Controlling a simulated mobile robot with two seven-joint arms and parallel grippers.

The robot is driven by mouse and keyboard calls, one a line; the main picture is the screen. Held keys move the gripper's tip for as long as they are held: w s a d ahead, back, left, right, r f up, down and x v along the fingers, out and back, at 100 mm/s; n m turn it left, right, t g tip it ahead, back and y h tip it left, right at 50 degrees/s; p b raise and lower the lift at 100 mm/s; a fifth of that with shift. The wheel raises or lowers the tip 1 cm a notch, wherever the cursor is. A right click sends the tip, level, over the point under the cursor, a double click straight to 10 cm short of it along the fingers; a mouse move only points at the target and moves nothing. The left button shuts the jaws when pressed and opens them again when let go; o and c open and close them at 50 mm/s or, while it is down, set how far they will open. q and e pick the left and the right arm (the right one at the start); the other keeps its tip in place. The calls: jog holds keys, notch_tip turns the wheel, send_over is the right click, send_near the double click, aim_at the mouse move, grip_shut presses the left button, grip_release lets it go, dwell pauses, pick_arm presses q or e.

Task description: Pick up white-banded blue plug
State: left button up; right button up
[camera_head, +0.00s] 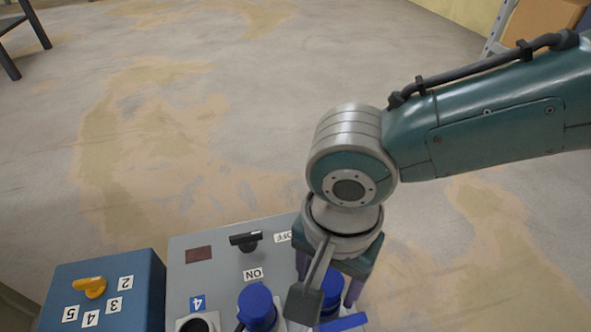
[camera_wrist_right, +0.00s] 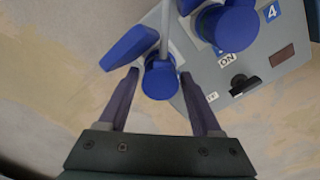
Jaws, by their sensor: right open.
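A grey socket box (camera_head: 215,260) stands at the bottom of the head view with two blue plugs at its near side. One blue plug (camera_head: 257,306) is left of my right gripper (camera_head: 328,292). The other blue plug (camera_head: 331,303) is partly hidden behind that gripper. In the right wrist view, the right gripper (camera_wrist_right: 160,74) is open, with its fingers on either side of a blue plug (camera_wrist_right: 160,82), apart from it as far as I can tell. I cannot make out a white band on either plug. My left gripper is not in view.
A black ON/OFF switch (camera_head: 246,240) and an empty round socket (camera_head: 196,325) are on the grey box. A blue flap (camera_wrist_right: 130,47) is beside the straddled plug. A blue box (camera_head: 135,290) with a yellow knob (camera_head: 90,287) stands left.

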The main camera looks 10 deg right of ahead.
jog(key=shift+c, duration=0.4)
jog(key=c, duration=0.9)
grip_shut()
jog(key=shift+r, duration=0.1)
jog(key=shift+r+p, duration=0.6)
notch_tip(320, 180, up, 19)
jog(key=p, duration=1.5)
jog(key=shift+f, duration=0.15)
